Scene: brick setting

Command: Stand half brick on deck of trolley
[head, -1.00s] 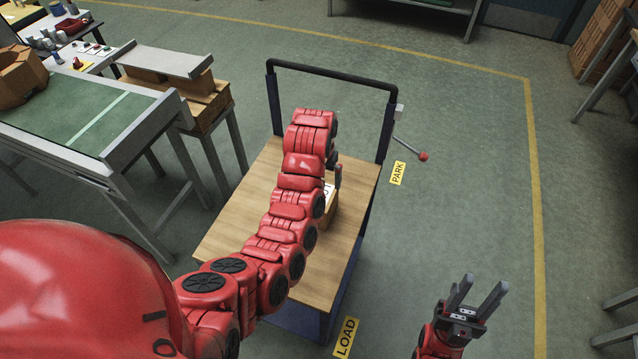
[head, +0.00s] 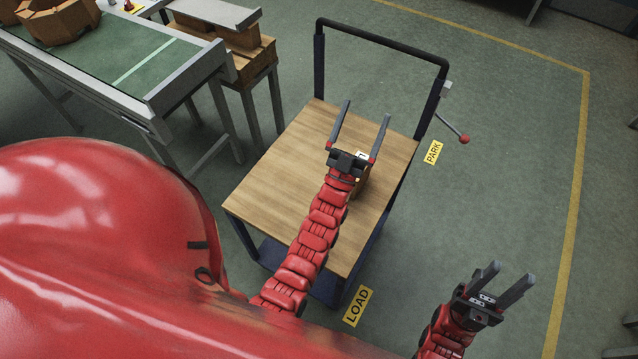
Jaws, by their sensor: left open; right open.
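The trolley has a wooden deck (head: 283,180) and a dark push handle at its far end. A brown block (head: 364,182) with a white label, which looks like the half brick, is on the right part of the deck. My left wrist hides most of it, so how it rests is unclear. My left gripper (head: 366,110) is open and empty over the deck, its fingers pointing to the far end. My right gripper (head: 512,272) is open and empty over the floor, right of the trolley.
A green-topped conveyor table (head: 100,60) with a brown ring-shaped piece (head: 58,20) stands at the left. A lever with a red knob (head: 463,139) sticks out by the handle. A PARK sign (head: 433,152) and a LOAD sign (head: 357,306) mark the floor. Floor at right is clear.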

